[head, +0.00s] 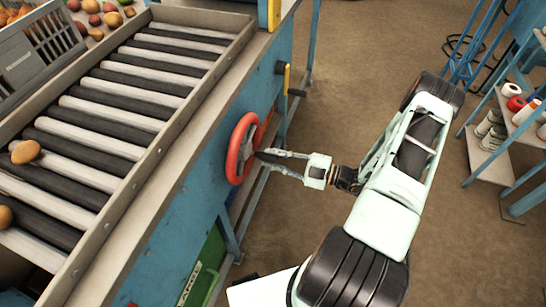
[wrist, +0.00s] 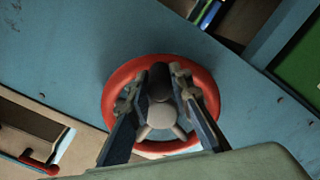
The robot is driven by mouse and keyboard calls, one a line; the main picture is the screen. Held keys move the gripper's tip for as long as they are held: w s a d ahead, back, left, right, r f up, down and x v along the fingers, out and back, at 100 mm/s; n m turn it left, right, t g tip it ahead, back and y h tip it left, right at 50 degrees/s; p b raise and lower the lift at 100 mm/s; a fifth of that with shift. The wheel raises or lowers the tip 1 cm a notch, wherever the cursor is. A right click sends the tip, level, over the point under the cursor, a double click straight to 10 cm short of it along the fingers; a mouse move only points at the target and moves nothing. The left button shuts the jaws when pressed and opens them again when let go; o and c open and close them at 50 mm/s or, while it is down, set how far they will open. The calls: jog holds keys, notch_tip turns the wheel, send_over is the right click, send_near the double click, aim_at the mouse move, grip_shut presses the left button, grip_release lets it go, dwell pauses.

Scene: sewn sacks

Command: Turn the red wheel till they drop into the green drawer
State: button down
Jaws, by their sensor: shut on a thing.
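The red wheel (head: 233,163) is mounted on the blue side of the roller machine, and its red rim (wrist: 211,92) and grey hub (wrist: 161,116) show in the wrist view. My gripper (head: 262,155) is at the wheel's face, with its two fingers (wrist: 157,82) on either side of the wheel's dark handle (wrist: 159,74). It is shut on this handle. A green panel with pale letters (head: 207,262), which looks like the green drawer, is low on the machine's side. A green surface (wrist: 303,62) also shows at the right of the wrist view.
A roller conveyor (head: 130,90) tops the machine, with a few potato-like items (head: 25,152) on it. A yellow lever (head: 287,77) sticks out beyond the wheel. A blue rack with spools (head: 490,125) stands at the right. The brown floor between is mostly clear.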

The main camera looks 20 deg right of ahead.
jog(key=shift+s+a, duration=0.15)
jog(key=c, duration=1.7)
grip_release()
jog(key=shift+c, duration=0.2)
jog(key=v, duration=1.2)
